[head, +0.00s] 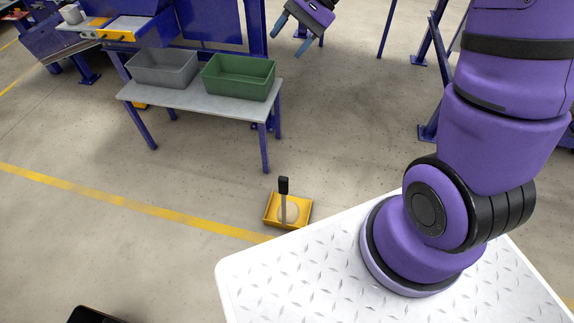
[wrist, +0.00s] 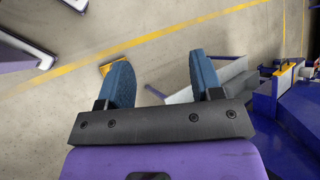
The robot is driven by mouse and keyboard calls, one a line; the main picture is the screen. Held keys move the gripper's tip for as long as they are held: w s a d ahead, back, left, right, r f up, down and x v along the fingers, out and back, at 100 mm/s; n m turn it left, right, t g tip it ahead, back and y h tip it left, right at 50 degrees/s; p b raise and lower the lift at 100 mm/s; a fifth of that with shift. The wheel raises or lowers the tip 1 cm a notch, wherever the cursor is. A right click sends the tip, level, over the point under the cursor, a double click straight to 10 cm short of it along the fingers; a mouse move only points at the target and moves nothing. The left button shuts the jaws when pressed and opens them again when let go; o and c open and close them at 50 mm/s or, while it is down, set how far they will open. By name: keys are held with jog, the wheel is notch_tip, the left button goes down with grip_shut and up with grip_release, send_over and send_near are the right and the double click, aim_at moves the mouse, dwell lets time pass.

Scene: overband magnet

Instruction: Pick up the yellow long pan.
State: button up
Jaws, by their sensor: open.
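The yellow long pan (head: 272,212) lies on the concrete floor in the head view, just beyond the edge of my white deck. A grey shaft with a black grip (head: 283,186) rises from it, and a pale round patch shows inside. In the wrist view, a small yellow piece, likely the pan (wrist: 104,70), shows beside the left finger, which hides part of it. My gripper (head: 291,36) is at the top of the head view, well apart from the pan. Its blue fingers (wrist: 160,75) are spread and empty in the wrist view.
A grey table (head: 190,99) at the back left holds a grey bin (head: 163,70) and a green bin (head: 238,82). Blue steel frames and posts stand behind it and at right. A yellow line (head: 130,204) crosses the floor. The floor around the pan is open.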

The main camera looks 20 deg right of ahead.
jog(key=w+f+m+t+y, duration=0.1)
jog(key=w+f+m+y, duration=0.35)
jog(key=f, duration=0.95)
jog(key=m+t+h, duration=0.4)
jog(key=m+t, duration=0.3)
jog(key=m, duration=0.6)
send_near(286, 181)
jog(key=w+f, duration=0.1)
jog(key=w, duration=0.1)
jog(key=x, duration=0.5)
jog(key=shift+a+f, duration=0.3)
jog(key=x, duration=0.3)
jog(key=shift+a+f, duration=0.2)
jog(key=shift+f, duration=0.25)
jog(key=shift+w+a+f, duration=0.3)
jog(key=shift+w+a, duration=0.15)
